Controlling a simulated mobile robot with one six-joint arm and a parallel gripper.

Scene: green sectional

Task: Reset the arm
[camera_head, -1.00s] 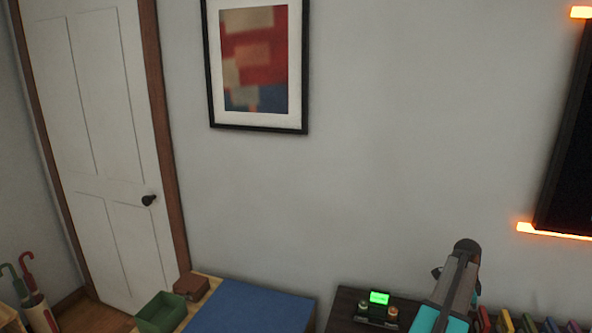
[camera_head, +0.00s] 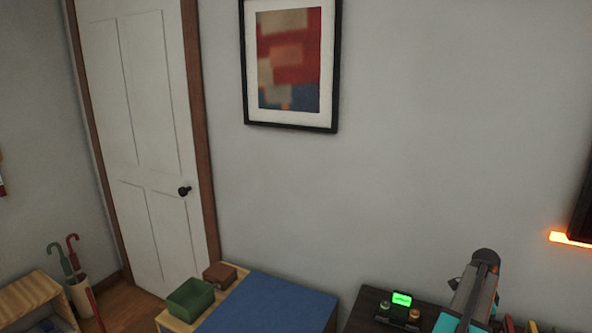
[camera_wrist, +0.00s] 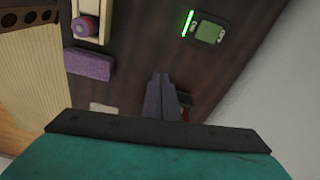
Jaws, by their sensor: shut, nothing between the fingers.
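My gripper (camera_wrist: 159,76) shows in the wrist view as two narrow grey-purple fingers close together, shut and empty. It points over a dark wooden surface (camera_wrist: 135,45). The teal and black part of my wrist fills the bottom of that view. In the head view my arm (camera_head: 474,293), dark grey and teal, is folded upright at the lower right. The gripper cannot be made out there.
A dark surface at the lower right holds a device with a lit green screen (camera_head: 402,299). Left of it are a blue-topped table (camera_head: 270,305), a green bin (camera_head: 190,299) and a brown box (camera_head: 220,274). An umbrella stand (camera_head: 82,297) is by the door (camera_head: 150,150).

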